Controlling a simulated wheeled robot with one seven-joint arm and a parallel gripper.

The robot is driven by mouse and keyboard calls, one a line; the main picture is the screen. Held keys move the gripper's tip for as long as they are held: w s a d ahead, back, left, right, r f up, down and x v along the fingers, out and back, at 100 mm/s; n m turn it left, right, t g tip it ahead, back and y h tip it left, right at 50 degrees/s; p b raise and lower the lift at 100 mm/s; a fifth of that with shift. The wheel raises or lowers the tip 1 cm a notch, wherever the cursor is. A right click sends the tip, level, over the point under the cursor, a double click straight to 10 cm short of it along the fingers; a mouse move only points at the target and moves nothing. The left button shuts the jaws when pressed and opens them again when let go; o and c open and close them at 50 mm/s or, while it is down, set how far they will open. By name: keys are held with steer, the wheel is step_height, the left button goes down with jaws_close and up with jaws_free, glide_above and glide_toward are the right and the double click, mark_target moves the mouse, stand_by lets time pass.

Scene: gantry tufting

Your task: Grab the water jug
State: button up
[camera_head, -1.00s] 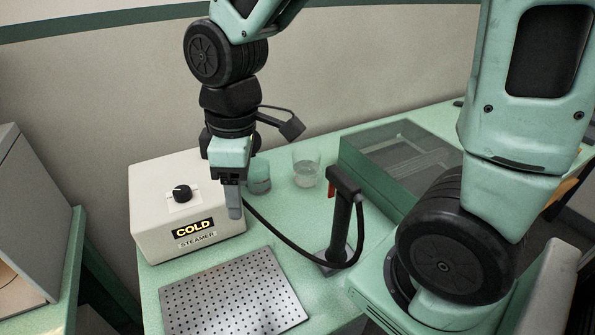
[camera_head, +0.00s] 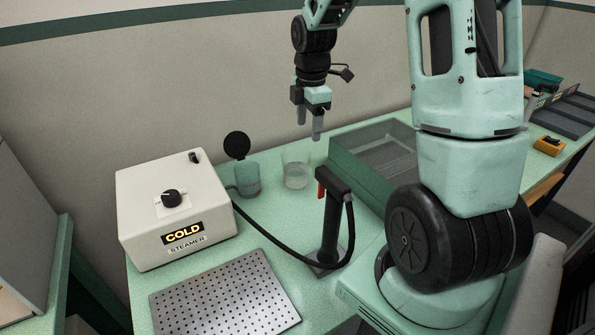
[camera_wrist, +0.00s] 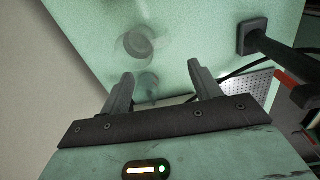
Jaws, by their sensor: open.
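A clear vessel (camera_head: 296,174) with some water-like content at its bottom stands upright on the green table, and I take it to be the water jug. It also shows from above in the wrist view (camera_wrist: 137,44). A green translucent container (camera_head: 247,181) stands just left of it, and lies partly between my fingers in the wrist view (camera_wrist: 148,84). My gripper (camera_head: 310,125) is open and empty, pointing down, above and slightly right of the clear vessel. In the wrist view my fingers (camera_wrist: 160,76) are apart with nothing held.
A white steamer box (camera_head: 175,220) stands at left, with a black hose running to a black stand (camera_head: 332,215) in front of the vessels. A perforated metal plate (camera_head: 225,295) lies at front. A green clear-topped case (camera_head: 375,155) is at right. A round black disc (camera_head: 237,145) rises behind the green container.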

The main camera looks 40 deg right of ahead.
mark_target(307, 167)
steer(key=f, duration=0.3)
steer(key=f+p, duration=0.1)
steer(key=f, duration=0.6)
steer(key=shift+w+p, duration=0.25)
steer(key=shift+p, duration=0.05)
steer(key=shift+d+f+p, duration=0.2)
steer(key=shift+f+p, duration=0.8)
steer(key=shift+f, duration=1.65)
steer(key=shift+c, duration=0.3)
jaws_close()
steer(key=shift+r, duration=0.15)
